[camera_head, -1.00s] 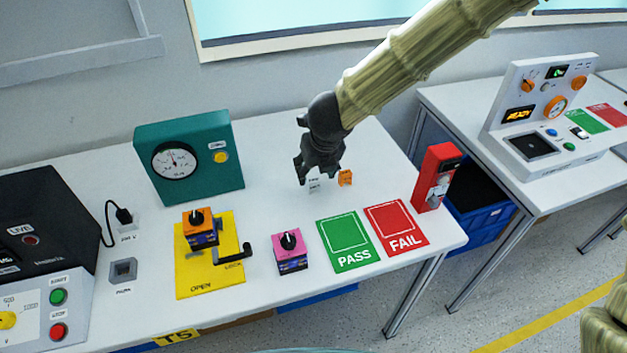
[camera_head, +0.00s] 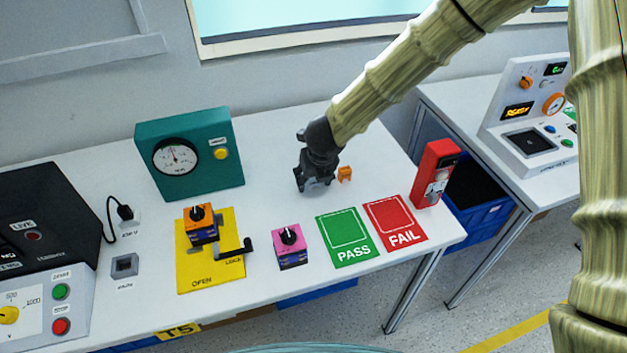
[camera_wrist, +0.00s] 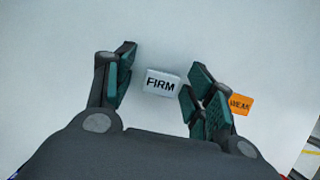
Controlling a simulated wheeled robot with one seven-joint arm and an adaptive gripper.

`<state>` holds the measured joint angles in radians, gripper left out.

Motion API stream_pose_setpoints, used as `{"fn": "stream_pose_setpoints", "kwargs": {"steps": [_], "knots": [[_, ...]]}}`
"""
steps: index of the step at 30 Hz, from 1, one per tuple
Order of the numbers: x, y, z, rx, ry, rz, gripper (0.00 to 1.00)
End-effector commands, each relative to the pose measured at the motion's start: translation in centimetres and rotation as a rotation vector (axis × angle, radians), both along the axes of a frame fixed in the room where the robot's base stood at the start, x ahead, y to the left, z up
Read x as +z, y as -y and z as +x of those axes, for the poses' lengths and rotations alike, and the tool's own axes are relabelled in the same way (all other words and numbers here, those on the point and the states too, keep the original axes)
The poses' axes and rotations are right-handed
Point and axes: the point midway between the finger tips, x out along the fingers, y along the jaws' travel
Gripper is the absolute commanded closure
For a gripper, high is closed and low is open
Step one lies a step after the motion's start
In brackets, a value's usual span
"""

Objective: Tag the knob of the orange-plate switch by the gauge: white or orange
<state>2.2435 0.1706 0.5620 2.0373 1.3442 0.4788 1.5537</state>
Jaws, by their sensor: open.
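The orange-plate switch (camera_head: 201,232) with a black knob sits on the yellow fixture (camera_head: 192,275) in front of the teal gauge box (camera_head: 150,135). My gripper (camera_head: 314,186) is low over the table at the back, to the right of the gauge. In the wrist view my gripper (camera_wrist: 155,88) is open, with a white tag (camera_wrist: 160,83) reading "FIRM" between its fingers, nearer the right one. The orange tag (camera_wrist: 240,104), seemingly reading "WEAK", lies just outside the right finger. It shows in the head view (camera_head: 345,174). The white tag is hidden there behind my gripper.
A pink-plate switch (camera_head: 290,245) stands right of the yellow fixture. Green PASS (camera_head: 347,255) and red FAIL (camera_head: 402,237) mats lie at the right front. A red box (camera_head: 435,175) stands at the right edge. A black lever (camera_head: 235,252) sticks out from the fixture.

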Motion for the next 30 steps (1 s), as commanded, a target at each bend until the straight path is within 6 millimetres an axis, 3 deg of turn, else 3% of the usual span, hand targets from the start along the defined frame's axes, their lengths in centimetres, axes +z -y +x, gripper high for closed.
{"fn": "stream_pose_setpoints", "kwargs": {"steps": [3, 9, 22, 26, 30], "knots": [[0.0, 0.0, 0.0, 0.0, 0.0, 0.0, 0.49], [0.0, 0.0, 0.0, 0.0, 0.0, 0.0, 0.85], [0.5, 0.0, 0.0, -0.001, 0.001, 0.001, 0.84], [2.1, 0.1, 0.1, -0.002, 0.003, 0.001, 0.84], [4.9, 0.1, 0.1, -0.004, 0.003, 0.003, 0.84]]}}
